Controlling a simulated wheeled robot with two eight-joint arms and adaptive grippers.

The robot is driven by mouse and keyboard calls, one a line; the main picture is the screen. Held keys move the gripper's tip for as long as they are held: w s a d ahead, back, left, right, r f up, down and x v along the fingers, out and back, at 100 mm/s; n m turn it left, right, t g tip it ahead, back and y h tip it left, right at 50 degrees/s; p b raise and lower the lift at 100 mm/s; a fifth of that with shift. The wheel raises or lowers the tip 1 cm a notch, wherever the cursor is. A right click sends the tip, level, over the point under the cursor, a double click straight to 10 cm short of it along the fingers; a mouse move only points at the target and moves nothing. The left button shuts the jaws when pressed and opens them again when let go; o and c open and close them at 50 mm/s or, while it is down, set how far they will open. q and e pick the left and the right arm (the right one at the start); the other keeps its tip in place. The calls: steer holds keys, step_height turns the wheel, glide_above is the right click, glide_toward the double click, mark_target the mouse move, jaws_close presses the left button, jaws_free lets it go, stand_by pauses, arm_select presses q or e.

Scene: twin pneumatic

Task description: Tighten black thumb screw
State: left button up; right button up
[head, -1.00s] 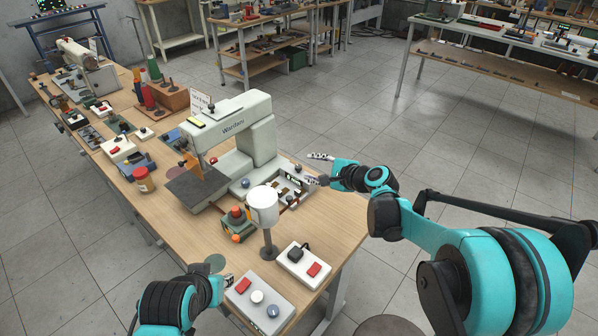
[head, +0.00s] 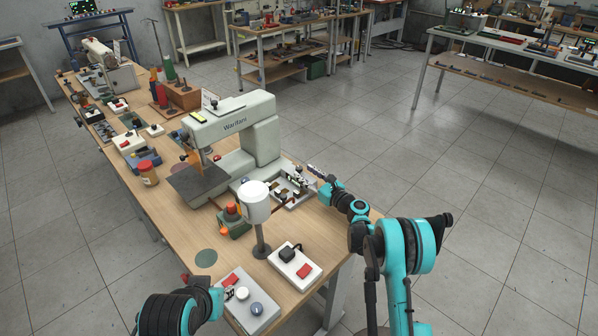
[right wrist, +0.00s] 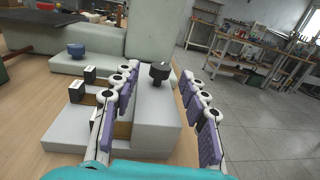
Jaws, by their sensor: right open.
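The black thumb screw (right wrist: 159,73) stands upright on a pale grey block (right wrist: 157,115) in the right wrist view. My right gripper (right wrist: 160,82) is open, with one padded finger on each side of the screw in that picture. I see no contact with the screw. In the head view my right gripper (head: 314,178) is at the right edge of the bench, beside the small fixture (head: 296,200) by the sewing machine; the screw is too small to make out there. My left gripper (head: 229,294) is low, by a switch box, its fingers partly hidden.
The sewing machine (head: 238,125) stands behind the fixture. A white lamp-like post (head: 256,204) and a white box with a red switch (head: 295,265) stand in front. Another switch box (head: 252,302) is near my left gripper.

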mark_target(300, 171)
steer(key=shift+b+x, duration=0.55)
steer(key=shift+x, duration=1.6)
jaws_close()
steer(key=shift+h, duration=0.3)
steer(key=m+t+h, duration=0.2)
steer(key=m+h, duration=0.1)
steer(key=shift+a+t, duration=0.1)
steer(key=shift+t, duration=0.2)
steer(key=shift+m+t+h, duration=0.7)
steer(key=shift+m+h, duration=0.8)
steer(key=shift+h, duration=1.2)
